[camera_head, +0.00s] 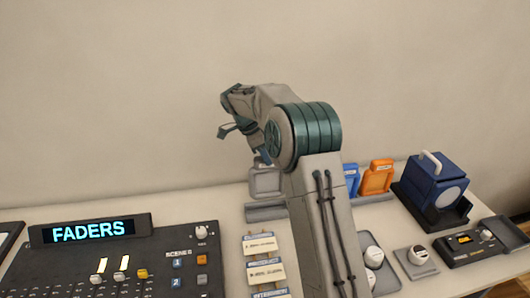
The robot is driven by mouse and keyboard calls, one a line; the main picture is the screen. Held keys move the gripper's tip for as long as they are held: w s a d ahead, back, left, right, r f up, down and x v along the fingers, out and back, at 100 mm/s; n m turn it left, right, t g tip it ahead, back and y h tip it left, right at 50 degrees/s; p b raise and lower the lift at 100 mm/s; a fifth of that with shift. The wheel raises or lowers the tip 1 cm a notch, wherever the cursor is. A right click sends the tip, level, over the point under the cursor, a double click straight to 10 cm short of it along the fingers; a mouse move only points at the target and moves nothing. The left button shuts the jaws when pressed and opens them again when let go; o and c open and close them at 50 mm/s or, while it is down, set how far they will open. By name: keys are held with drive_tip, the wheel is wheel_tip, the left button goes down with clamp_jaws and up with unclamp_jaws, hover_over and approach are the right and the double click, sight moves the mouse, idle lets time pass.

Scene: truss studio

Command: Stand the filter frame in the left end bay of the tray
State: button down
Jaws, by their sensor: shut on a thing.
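A grey, square-looking frame (265,182), which I take to be the filter frame, is upright at the left end of the grey tray (265,213). I cannot tell if its lower edge is inside the bay or just above and behind the tray's front wall. My gripper (261,162) shows only as a small dark part at the frame's top edge, shut on it; my own arm hides most of it. An orange frame (377,178) and a blue frame (351,180) stand farther right along the tray. My arm hides the tray's middle.
A fader console (130,270) fills the front left. Labelled pieces (262,246) lie in a column before the tray. White round items (373,257) sit right of my arm. A blue lamp box (436,190) and a dark device (472,246) stand at the right. A plain wall is behind.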

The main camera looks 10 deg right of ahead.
sight(264, 172)
drive_tip(key=shift+a+f+b, duration=0.1)
drive_tip(key=shift+f+b, duration=2)
drive_tip(key=shift+f, duration=1.7)
drive_tip(key=c, duration=1)
unclamp_jaws()
drive_tip(key=b+v, duration=0.1)
drive_tip(key=v, duration=1.2)
drive_tip(key=shift+r, duration=0.25)
drive_tip(key=shift+a+r, duration=0.1)
drive_tip(key=shift+r, duration=0.05)
